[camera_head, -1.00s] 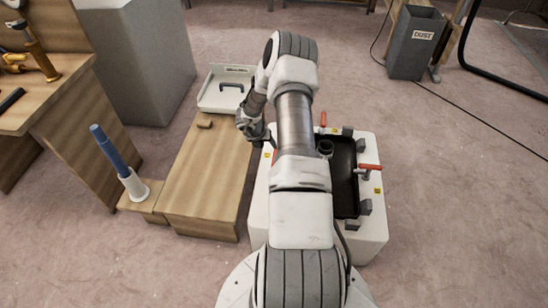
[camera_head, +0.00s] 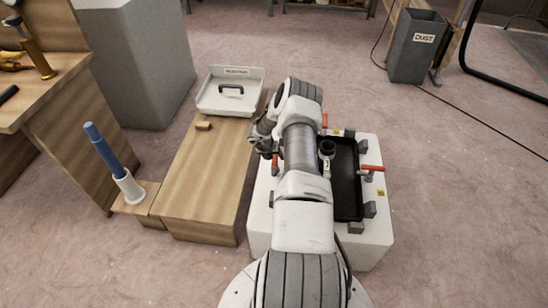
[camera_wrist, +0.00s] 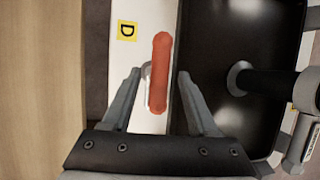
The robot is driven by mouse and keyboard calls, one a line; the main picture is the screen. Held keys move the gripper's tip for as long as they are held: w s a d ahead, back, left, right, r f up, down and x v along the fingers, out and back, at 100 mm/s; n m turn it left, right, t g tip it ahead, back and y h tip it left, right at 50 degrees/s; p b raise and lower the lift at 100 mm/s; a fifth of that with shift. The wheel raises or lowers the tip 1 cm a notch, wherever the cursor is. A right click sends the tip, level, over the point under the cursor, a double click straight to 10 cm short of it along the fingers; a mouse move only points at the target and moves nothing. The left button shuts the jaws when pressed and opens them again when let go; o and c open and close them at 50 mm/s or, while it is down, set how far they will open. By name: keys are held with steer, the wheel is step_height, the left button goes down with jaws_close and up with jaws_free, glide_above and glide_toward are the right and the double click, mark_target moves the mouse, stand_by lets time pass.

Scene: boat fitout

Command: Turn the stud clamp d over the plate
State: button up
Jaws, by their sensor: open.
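The stud clamp d has a red-orange handle (camera_wrist: 161,72), with a yellow tag "D" (camera_wrist: 127,31) beside it on the white block. In the wrist view the handle runs along the plate's edge, not across the black plate (camera_wrist: 232,40). My gripper (camera_wrist: 160,75) is open, with one finger on each side of the handle and a gap on both sides. In the head view the handle (camera_head: 275,161) shows just below my gripper (camera_head: 263,146), at the left side of the white block. The black plate (camera_head: 347,195) is partly hidden by my arm.
Other red-handled clamps stand at the block's far edge (camera_head: 325,120) and right edge (camera_head: 372,168). A dark round post (camera_head: 327,150) rises from the plate; it juts in from the right in the wrist view (camera_wrist: 265,82). A wooden bench (camera_head: 205,185) lies left.

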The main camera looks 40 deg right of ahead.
jaws_close()
steer(key=shift+n, duration=0.3)
steer(key=n, duration=0.1)
steer(key=n+t, duration=0.1)
steer(key=n, duration=0.2)
steer(key=shift+s+d+t+y+p, duration=0.2)
steer(key=shift+s+t+y+p, duration=0.05)
steer(key=shift+t+y+p, duration=0.15)
steer(key=n, duration=0.2)
steer(key=n+t+y, duration=0.1)
steer(key=n, duration=0.2)
steer(key=shift+s+d+y, duration=0.1)
steer(key=shift+d+y, duration=0.1)
steer(key=shift+y, duration=0.1)
steer(key=n+b, duration=0.1)
steer(key=n+y+b, duration=0.1)
steer(key=n, duration=0.1)
steer(key=n+t+y+b, duration=0.1)
steer(key=n, duration=0.1)
steer(key=shift+d+f, duration=0.1)
steer(key=shift+d, duration=0.15)
steer(key=shift+d+n+y+b, duration=0.1)
steer(key=shift+n+y+b, duration=0.6)
steer(key=shift+n, duration=0.9)
steer(key=shift+r, duration=0.2)
